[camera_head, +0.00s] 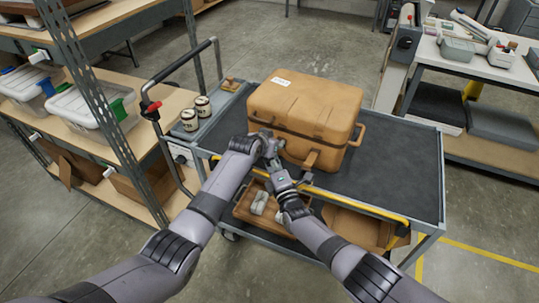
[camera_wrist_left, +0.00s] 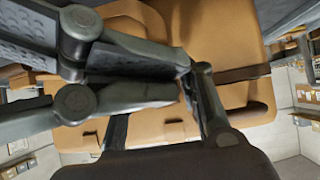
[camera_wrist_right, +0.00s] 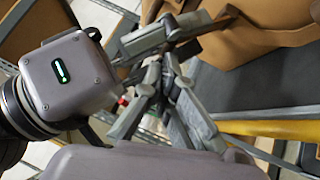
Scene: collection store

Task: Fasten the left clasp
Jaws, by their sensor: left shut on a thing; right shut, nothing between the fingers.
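A tan hard case (camera_head: 305,105) with a closed lid stands on the cart, its front facing me. My left gripper (camera_head: 268,143) is at the left part of the case's front. It is shut on the left clasp, which its fingers mostly hide; the left wrist view shows the fingertips (camera_wrist_left: 188,80) close against the tan case (camera_wrist_left: 235,95). The right clasp (camera_head: 310,160) hangs on the front, to the right. My right gripper (camera_head: 276,168) is shut and empty just below the left one; its fingertips (camera_wrist_right: 158,68) show near the left gripper's fingers in the right wrist view.
The cart (camera_head: 395,170) has a dark mat, clear to the right of the case, and a yellow front edge. Two cans (camera_head: 190,119) stand at its left end. Shelving with lidded bins (camera_head: 85,105) is at left. A workbench (camera_head: 480,60) is at back right.

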